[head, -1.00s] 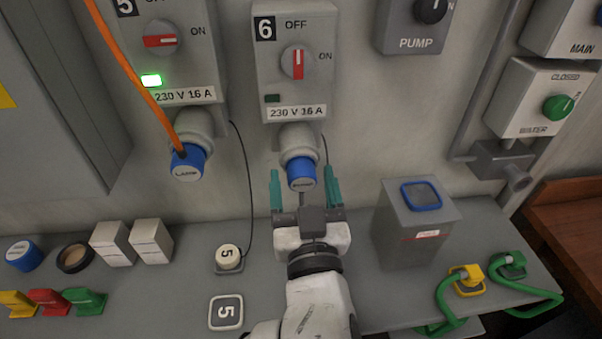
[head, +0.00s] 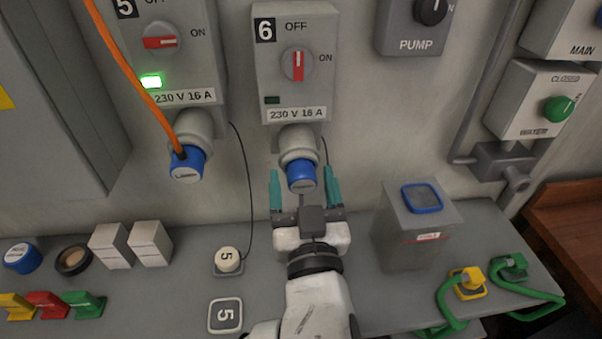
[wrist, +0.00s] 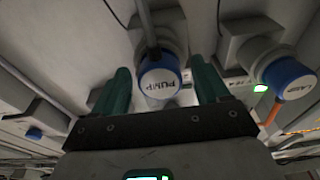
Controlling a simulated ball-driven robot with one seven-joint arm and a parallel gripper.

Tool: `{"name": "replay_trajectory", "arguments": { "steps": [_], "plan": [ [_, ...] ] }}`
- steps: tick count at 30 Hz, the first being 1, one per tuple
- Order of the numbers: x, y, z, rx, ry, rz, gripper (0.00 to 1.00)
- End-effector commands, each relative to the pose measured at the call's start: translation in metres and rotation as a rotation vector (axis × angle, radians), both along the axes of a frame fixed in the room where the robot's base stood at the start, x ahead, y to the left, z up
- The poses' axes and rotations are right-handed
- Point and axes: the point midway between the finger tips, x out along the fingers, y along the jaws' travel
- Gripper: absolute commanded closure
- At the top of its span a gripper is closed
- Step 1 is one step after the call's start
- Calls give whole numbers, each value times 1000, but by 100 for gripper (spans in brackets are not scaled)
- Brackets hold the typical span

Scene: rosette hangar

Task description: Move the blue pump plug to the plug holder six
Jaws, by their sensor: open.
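The blue pump plug (head: 302,175) sits in the round grey socket of plug holder six (head: 298,142), under the switch box marked 6. In the wrist view the plug (wrist: 160,82) reads PUMP and stands between the two green fingers. My gripper (head: 305,187) is open, with one finger on each side of the plug. Gaps show between the fingers and the plug in the head view. The red switch (head: 298,64) on box 6 is upright, and its lamp (head: 272,100) is dark.
To the left, a blue lamp plug (head: 187,165) with an orange cable is in socket five, its lamp lit green. A grey box (head: 415,240) with a blue-rimmed top stands close on the right of the shelf. Several small items sit at the shelf's left.

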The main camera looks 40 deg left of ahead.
Motion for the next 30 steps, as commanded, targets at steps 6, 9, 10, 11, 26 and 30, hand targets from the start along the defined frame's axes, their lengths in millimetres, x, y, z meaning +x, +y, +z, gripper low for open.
{"name": "replay_trajectory", "arguments": {
  "steps": [6, 9, 10, 11, 26, 30],
  "plan": [
    [0, 0, 0, 0, 0, 0, 26],
    [0, 0, 0, 0, 0, 0, 26],
    [0, 0, 0, 0, 0, 0, 26],
    [0, 0, -1, 0, 0, 0, 26],
    [0, 0, 0, 0, 0, 0, 48],
    [0, 0, 0, 0, 0, 0, 61]
  ]
}}
